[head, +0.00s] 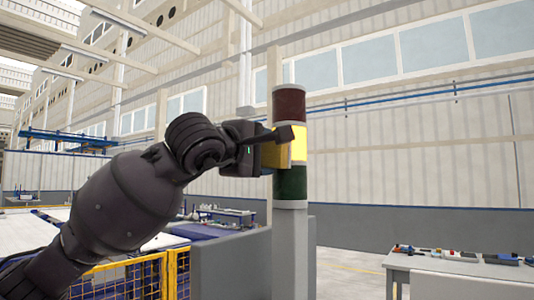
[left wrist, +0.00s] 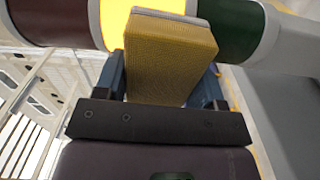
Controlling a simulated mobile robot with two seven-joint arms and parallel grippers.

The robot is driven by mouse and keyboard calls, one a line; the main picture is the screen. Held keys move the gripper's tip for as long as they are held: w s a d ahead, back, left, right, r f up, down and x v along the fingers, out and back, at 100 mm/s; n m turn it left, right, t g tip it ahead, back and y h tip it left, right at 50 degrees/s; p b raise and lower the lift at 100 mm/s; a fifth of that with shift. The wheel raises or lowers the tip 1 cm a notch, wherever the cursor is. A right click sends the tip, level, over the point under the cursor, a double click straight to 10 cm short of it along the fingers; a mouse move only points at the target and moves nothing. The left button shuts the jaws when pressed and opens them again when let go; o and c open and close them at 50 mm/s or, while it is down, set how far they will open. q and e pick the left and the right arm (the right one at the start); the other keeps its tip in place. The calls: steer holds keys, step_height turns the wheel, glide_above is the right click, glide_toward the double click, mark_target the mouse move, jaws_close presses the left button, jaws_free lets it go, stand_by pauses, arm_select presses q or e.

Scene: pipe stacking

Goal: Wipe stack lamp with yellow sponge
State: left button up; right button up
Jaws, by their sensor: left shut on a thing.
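The stack lamp (head: 290,107) stands upright on a grey post right of centre in the head view, with a dark red section on top, a lit yellow one in the middle and a dark green one below. My left gripper (head: 282,146) is at the height of the yellow section, on its left side. It is shut on the yellow sponge (left wrist: 170,60). The sponge's far end is at the yellow section (left wrist: 118,18) in the left wrist view and appears to touch it. In the head view the sponge (head: 271,155) is partly hidden by the gripper. My right gripper is not in view.
The grey post (head: 290,250) rises beside a grey panel (head: 232,266). A yellow fence (head: 140,278) is at lower left. A table (head: 455,268) with several small items stands at lower right. The space right of the lamp is open.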

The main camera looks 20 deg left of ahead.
arm_select(q)
steer(key=shift+w, duration=0.1)
steer(key=shift+s+a+f, duration=0.15)
steer(key=shift+s+f, duration=0.05)
steer(key=shift+s, duration=0.05)
steer(key=b+v, duration=0.1)
steer(key=v, duration=0.4)
steer(key=shift+s+r, duration=0.1)
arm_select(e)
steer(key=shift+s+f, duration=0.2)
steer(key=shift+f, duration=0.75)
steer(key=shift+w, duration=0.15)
arm_select(q)
steer(key=shift+s, duration=0.1)
